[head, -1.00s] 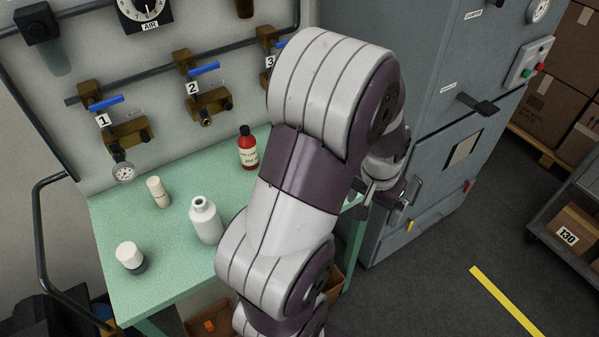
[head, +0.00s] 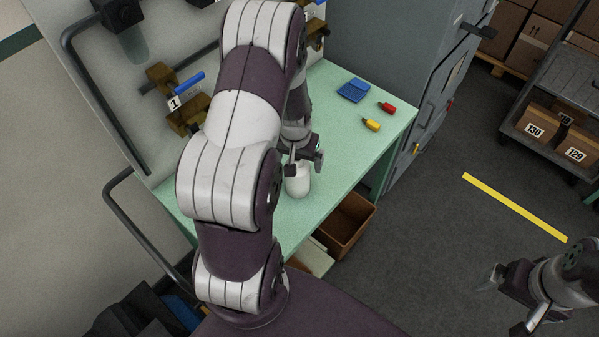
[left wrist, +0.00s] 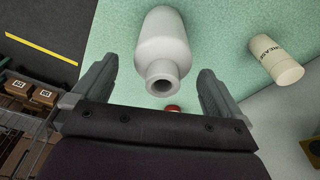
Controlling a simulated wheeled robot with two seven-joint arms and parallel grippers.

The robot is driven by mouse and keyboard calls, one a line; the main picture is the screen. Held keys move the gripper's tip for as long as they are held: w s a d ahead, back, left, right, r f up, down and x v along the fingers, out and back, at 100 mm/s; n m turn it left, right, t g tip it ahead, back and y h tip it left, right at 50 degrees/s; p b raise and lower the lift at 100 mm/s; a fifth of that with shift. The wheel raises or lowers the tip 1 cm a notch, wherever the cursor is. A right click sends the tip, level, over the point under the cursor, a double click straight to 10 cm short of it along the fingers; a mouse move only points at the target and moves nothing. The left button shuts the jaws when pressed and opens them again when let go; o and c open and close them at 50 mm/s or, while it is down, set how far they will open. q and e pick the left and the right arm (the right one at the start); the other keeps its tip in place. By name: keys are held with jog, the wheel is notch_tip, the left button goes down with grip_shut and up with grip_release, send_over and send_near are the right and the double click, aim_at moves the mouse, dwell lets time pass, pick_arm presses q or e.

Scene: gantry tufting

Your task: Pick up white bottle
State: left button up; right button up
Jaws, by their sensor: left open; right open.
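The white bottle (head: 298,183) stands upright on the green bench, partly covered by my left gripper (head: 304,156) in the head view. In the left wrist view the white bottle (left wrist: 163,45) lies between the two open fingers of my left gripper (left wrist: 158,70), its open neck toward the palm. Gaps show on both sides, so the fingers do not appear to touch it. My right gripper (head: 508,298) is open and empty over the floor at lower right.
A cream grease container (left wrist: 275,60) stands beside the bottle. A bit of red (left wrist: 172,108) shows behind the palm edge. A blue item (head: 353,90), red item (head: 387,107) and yellow item (head: 371,125) lie on the green bench (head: 350,150). My left arm hides the bench's left part.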

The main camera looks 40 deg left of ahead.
pick_arm(q)
notch_tip(320, 180, down, 2)
jog(key=shift+a+f, duration=0.15)
jog(key=shift+f, duration=0.1)
jog(key=shift+a+f, duration=0.1)
jog(key=shift+f, duration=0.15)
jog(key=shift+d, duration=0.2)
jog(key=c, duration=1)
jog(key=shift+a, duration=0.15)
jog(key=c, duration=0.7)
